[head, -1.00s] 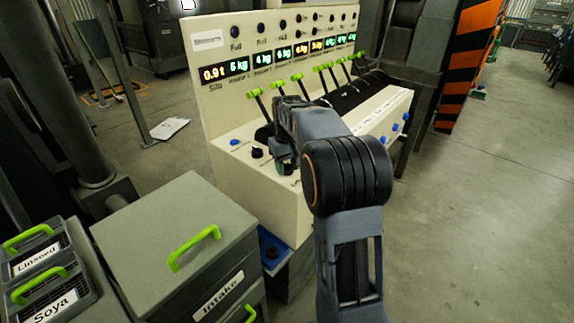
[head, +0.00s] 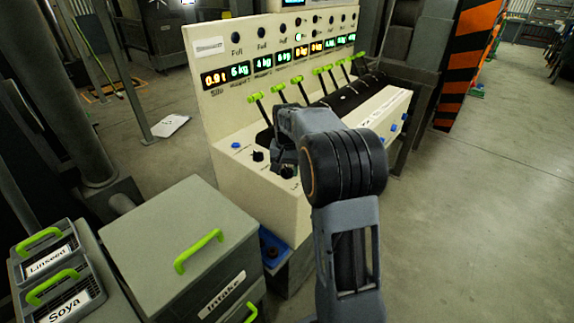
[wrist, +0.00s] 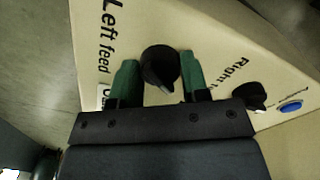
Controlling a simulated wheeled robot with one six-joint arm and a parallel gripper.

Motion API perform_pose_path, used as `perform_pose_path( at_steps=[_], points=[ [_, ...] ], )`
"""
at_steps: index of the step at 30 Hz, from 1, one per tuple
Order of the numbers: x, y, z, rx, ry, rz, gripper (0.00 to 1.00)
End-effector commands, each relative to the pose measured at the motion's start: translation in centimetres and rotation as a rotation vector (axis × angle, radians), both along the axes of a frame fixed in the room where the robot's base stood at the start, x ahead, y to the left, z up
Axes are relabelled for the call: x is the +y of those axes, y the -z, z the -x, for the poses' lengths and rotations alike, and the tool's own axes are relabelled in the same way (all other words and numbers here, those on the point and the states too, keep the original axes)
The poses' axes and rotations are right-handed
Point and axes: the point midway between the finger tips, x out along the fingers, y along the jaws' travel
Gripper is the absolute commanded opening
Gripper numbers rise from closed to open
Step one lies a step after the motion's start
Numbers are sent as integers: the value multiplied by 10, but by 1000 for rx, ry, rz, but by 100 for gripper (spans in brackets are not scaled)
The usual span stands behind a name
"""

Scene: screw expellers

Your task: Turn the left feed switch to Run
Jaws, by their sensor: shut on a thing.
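The left feed switch is a black round knob (wrist: 160,67) with a pale pointer mark on its lower side in the wrist view. It stands beside the "Left feed" lettering on the cream panel (wrist: 215,40). My gripper (wrist: 159,76) has its two green fingers on either side of this knob, shut on it. A small white label near the left finger is partly hidden, and I cannot read it whole. In the head view my gripper (head: 285,165) is low at the front of the cream control console (head: 235,185), its fingers mostly hidden.
The right feed knob (wrist: 250,97) and a blue button (wrist: 290,107) are close by. Green-tipped levers (head: 276,87) stand behind my gripper, below lit displays (head: 240,70). The grey Intake cabinet (head: 180,235) is front left. Open floor lies right.

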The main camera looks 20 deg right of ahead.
Motion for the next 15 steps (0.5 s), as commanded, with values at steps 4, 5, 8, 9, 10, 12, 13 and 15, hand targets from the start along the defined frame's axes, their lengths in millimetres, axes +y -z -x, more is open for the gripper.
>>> perform_pose_path(
  at_steps=[4,5,8,9,10,12,13,15],
  points=[
    [0,-3,0,-1,129,1,18],
    [0,-3,0,-1,153,1,18],
    [0,-3,0,-2,229,0,18],
    [0,-2,0,-2,257,0,18],
    [0,-2,0,-2,276,0,18],
    [0,-2,0,-2,319,0,18],
    [0,-2,0,-2,335,0,18],
    [0,-2,0,-3,370,1,18]
  ],
)
